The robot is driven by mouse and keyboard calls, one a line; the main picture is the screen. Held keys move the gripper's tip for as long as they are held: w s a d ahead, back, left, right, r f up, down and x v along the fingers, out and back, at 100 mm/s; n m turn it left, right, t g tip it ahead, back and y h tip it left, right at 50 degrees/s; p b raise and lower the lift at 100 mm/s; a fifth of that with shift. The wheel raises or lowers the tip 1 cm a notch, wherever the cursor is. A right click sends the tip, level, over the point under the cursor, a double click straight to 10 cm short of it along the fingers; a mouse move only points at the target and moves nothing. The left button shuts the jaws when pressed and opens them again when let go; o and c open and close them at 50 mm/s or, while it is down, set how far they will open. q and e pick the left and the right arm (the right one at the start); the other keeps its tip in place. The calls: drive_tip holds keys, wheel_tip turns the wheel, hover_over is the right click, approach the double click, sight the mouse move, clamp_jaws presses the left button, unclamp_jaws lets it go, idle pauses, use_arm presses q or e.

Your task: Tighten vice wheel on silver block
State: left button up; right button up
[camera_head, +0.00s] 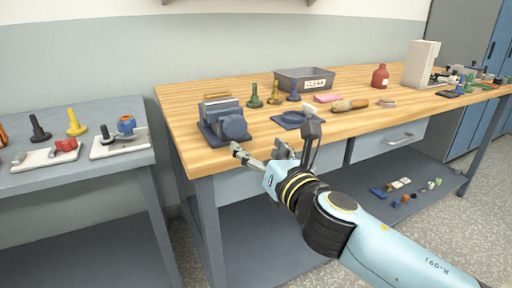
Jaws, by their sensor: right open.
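The blue-grey vice (210,132) stands near the front left corner of the wooden bench. Its round wheel (235,128) faces the front edge. A pale silver-grey block (217,98) appears to sit at the top between the jaws; how firmly it is held cannot be told. My right gripper (272,130) is open and empty, in front of the bench edge and right of the vice. Its left finger is just below and in front of the wheel, apparently apart from it. My left gripper is not in view.
A grey bin (321,84), brush (350,105) and red bottle (380,77) are further right. A grey side table (75,178) stands left.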

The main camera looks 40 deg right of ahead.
sight(237, 127)
drive_tip(key=w+d+n+p, duration=0.1)
drive_tip(key=w+p, duration=0.1)
drive_tip(key=w, duration=0.1)
drive_tip(key=w+n+p, duration=0.1)
drive_tip(key=w+p, duration=0.1)
drive_tip(key=w, duration=0.2)
drive_tip(key=w+d+n+p, duration=0.1)
drive_tip(key=w+p, duration=0.1)
drive_tip(key=w, duration=0.2)
drive_tip(key=shift+d+r, duration=0.2)
drive_tip(key=shift+d, duration=0.15)
drive_tip(key=c, duration=1.2)
